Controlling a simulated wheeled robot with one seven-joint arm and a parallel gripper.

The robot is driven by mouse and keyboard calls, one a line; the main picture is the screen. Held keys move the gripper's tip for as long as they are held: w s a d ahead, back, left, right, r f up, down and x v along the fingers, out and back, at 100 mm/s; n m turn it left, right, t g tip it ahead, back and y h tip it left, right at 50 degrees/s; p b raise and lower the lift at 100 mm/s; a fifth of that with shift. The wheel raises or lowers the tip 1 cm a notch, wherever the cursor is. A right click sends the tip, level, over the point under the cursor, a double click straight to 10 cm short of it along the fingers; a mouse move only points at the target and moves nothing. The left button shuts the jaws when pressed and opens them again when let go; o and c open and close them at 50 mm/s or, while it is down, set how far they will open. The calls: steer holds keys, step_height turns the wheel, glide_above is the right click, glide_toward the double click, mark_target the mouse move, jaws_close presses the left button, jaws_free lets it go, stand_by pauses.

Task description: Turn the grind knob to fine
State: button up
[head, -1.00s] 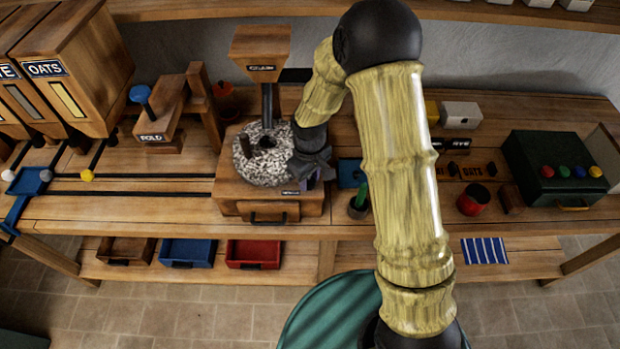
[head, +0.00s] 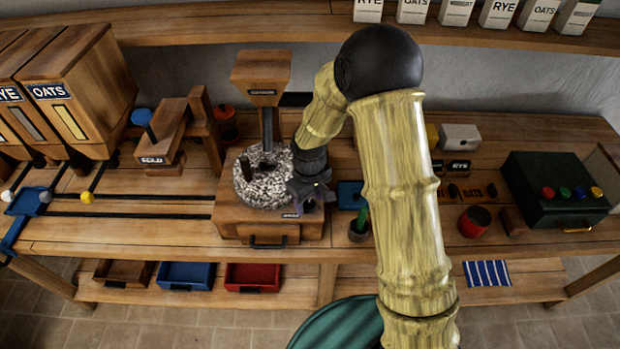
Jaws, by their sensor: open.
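The grind mill (head: 229,213) is a wooden box on the bench with a round speckled stone (head: 262,190) on top and a wooden hopper (head: 261,72) above. A small label (head: 291,215) sits at the mill's front right edge. My gripper (head: 311,203) is dark and points down at the mill's right front corner, beside the stone. A small purple part, perhaps the grind knob (head: 309,206), shows at the fingertips. The gripper covers most of it, so its setting and any contact cannot be told.
A pot with a green-handled tool (head: 361,226) and a blue tray (head: 350,195) stand close right of the gripper. A red can (head: 474,222) and a green box with coloured buttons (head: 555,190) are farther right. Grain bins (head: 75,90) stand left.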

mark_target(310, 203)
step_height(310, 203, up, 17)
steer(key=b, duration=0.2)
steer(key=shift+f, duration=0.1)
stand_by(0.5)
steer(key=s+d+f+m+t, duration=0.1)
steer(key=s+d+f+m, duration=0.1)
steer(key=s+d+m, duration=0.2)
steer(key=s+d+f+m+t, duration=0.1)
steer(key=s+d+f+m, duration=0.2)
steer(key=s+d, duration=0.6)
steer(key=shift+d+m+t, duration=0.3)
steer(key=shift+d+m, duration=0.15)
steer(key=shift+m, duration=0.25)
steer(key=shift+f, duration=0.15)
steer(key=shift+s+a, duration=0.1)
steer(key=shift+s, duration=0.05)
